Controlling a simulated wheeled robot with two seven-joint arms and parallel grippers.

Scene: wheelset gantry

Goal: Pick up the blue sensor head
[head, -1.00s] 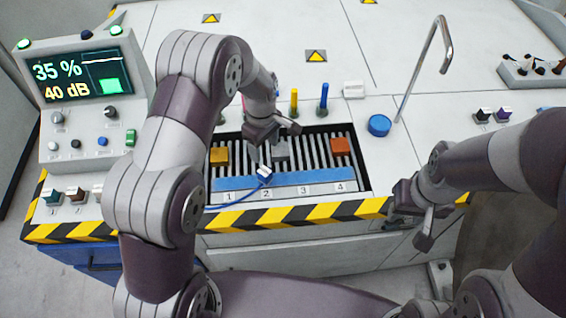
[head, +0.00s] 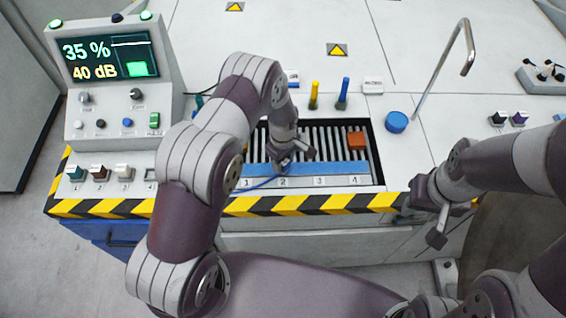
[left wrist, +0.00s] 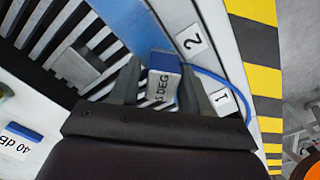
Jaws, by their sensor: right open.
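The blue sensor head (left wrist: 164,66), a small block with a white label reading "DEG", sits on the blue strip (head: 345,168) near number 2. A blue cable (left wrist: 235,88) runs from it. My left gripper (left wrist: 160,72) has its two fingers apart, one on each side of the head, with a gap visible on at least one side. In the head view my left gripper (head: 291,158) is low over the strip and mostly hides the head. My right gripper (head: 437,222) is open and empty in front of the bench's right part.
A bent metal pipe (head: 441,75) and blue knob (head: 396,122) are to the right.

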